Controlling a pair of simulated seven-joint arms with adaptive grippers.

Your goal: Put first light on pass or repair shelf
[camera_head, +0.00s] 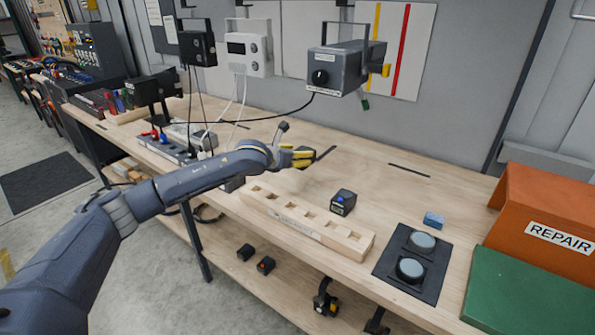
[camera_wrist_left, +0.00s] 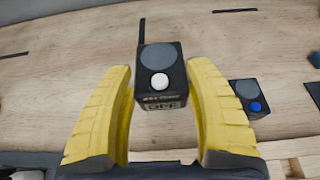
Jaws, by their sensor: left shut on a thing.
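My left gripper (camera_head: 303,157) is above the bench, behind the wooden rack. In the left wrist view its yellow fingers (camera_wrist_left: 160,105) are on either side of a small black box (camera_wrist_left: 160,72) with a grey disc, a white round light and a label reading OFF. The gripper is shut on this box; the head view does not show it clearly. A similar black box with a blue light (camera_head: 342,202) stands on the bench to the right, also in the wrist view (camera_wrist_left: 249,97). An orange REPAIR shelf (camera_head: 535,205) and a green shelf (camera_head: 525,295) are at the right.
A slotted wooden rack (camera_head: 310,222) lies along the front edge. A black panel with two grey round pads (camera_head: 411,262) and a small blue block (camera_head: 433,220) are before the shelves. A dark tester with a knob (camera_head: 345,68) hangs above; its cable droops near my arm.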

